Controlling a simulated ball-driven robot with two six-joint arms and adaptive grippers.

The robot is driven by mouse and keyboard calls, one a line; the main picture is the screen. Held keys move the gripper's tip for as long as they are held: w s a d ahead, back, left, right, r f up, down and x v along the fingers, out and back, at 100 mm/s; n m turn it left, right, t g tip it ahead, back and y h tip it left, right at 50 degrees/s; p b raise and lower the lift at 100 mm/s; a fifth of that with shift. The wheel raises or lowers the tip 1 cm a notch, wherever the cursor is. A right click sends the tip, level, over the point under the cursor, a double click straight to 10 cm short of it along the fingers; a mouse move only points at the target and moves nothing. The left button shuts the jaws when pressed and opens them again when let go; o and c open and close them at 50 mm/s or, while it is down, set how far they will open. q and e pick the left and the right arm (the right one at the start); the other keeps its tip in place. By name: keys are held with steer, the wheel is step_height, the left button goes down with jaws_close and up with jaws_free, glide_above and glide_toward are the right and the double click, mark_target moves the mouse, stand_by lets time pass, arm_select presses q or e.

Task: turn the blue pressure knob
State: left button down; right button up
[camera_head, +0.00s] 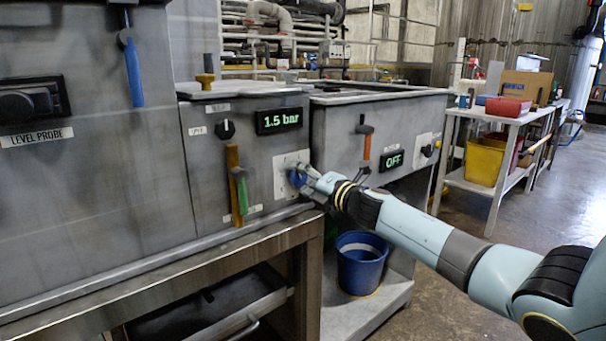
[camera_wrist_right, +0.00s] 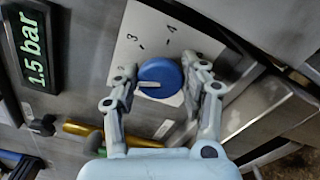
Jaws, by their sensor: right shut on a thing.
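The blue pressure knob (camera_head: 297,178) sits on a white plate (camera_head: 282,176) on the grey panel, below a display reading 1.5 bar (camera_head: 278,120). My right gripper (camera_head: 309,178) reaches it from the right in the head view and partly covers it. In the right wrist view the knob (camera_wrist_right: 160,76) is between the two fingers of my right gripper (camera_wrist_right: 160,84), which is shut on it. A pale pointer mark shows on the knob's face, and the numbers 3 and 4 show on the plate. My left gripper is not in view.
A green-handled lever (camera_head: 241,192) and a yellow lever (camera_head: 232,170) are left of the knob. A small black knob (camera_head: 225,129) is above them. An orange-handled lever (camera_head: 366,148) and an OFF display (camera_head: 392,159) are to the right. A blue bucket (camera_head: 361,267) stands below my arm.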

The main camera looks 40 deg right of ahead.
steer(key=shift+f+m+p, duration=0.1)
steer(key=shift+m+p, duration=0.25)
steer(key=shift+m, duration=0.75)
steer(key=o, duration=1.2)
steer(key=shift+c, duration=0.2)
steer(key=s+d, duration=0.1)
steer(key=s, duration=1.1)
